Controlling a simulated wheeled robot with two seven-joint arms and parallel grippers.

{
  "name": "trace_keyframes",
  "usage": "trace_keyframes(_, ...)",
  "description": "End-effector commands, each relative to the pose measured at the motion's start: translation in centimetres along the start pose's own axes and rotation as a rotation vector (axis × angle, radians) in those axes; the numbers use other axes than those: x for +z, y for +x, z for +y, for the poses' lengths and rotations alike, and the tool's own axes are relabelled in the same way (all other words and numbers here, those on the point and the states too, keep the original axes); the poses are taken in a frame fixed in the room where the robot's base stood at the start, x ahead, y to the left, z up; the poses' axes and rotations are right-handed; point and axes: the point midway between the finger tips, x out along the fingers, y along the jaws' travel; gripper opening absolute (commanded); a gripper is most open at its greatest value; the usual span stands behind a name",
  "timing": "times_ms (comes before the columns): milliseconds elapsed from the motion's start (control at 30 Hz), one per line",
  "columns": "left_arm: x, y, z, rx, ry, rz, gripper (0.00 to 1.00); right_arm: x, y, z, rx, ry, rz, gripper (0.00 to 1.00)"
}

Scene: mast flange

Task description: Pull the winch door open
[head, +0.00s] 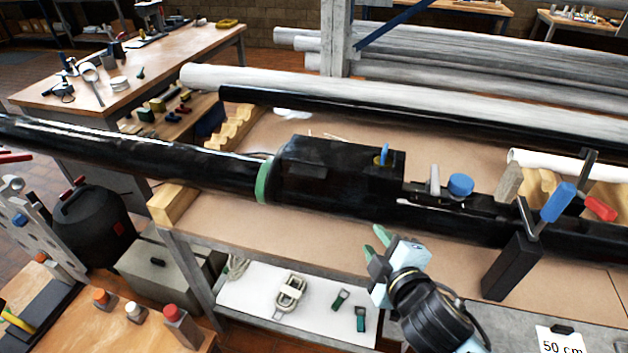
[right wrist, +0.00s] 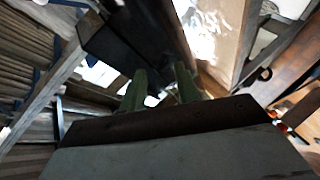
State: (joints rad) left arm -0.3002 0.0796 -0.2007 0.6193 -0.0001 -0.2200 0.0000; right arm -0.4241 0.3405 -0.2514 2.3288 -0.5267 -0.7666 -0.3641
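A long black mast (head: 130,140) lies across the bench, with a green ring (head: 264,180) around it. Right of the ring is a bulky black housing (head: 335,170) with a small blue key-like part (head: 384,154) on top. I take the housing as the winch section; the door's outline cannot be told apart on the dark surface. My right gripper (head: 376,243) is in front of and below the housing, apart from it, near the bench's front edge. In the right wrist view its two green fingers (right wrist: 160,85) stand apart with nothing between them. My left gripper is not in view.
A blue round knob (head: 460,185) and a black clamp with a blue handle (head: 557,203) are right of the housing. A wooden worktable (head: 75,325) stands at front left. Bare bench top lies before the mast.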

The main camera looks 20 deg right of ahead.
Motion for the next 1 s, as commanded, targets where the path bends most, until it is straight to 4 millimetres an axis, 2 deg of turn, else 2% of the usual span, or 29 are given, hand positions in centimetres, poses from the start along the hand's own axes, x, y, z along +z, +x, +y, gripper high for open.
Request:
trace_keyframes(100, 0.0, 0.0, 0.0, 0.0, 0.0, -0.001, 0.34, -3.0, 0.6, 1.9, 0.125, -0.228, 0.158, 0.32)
trace_keyframes(200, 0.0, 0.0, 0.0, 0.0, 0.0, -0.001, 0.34, -5.0, 0.5, 2.5, 0.204, -0.379, 0.262, 0.32)
trace_keyframes(300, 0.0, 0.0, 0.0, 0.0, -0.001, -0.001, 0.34, -6.2, 0.4, 2.6, 0.246, -0.467, 0.321, 0.32)
trace_keyframes(433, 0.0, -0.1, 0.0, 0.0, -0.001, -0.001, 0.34, -6.9, 0.8, 2.9, 0.266, -0.503, 0.346, 0.32)
trace_keyframes(567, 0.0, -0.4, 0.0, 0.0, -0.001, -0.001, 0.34, -7.5, 2.1, 3.1, 0.267, -0.502, 0.347, 0.32)
trace_keyframes(1000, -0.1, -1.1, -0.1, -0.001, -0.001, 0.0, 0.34, -10.5, 9.4, 4.4, 0.264, -0.498, 0.344, 0.32)
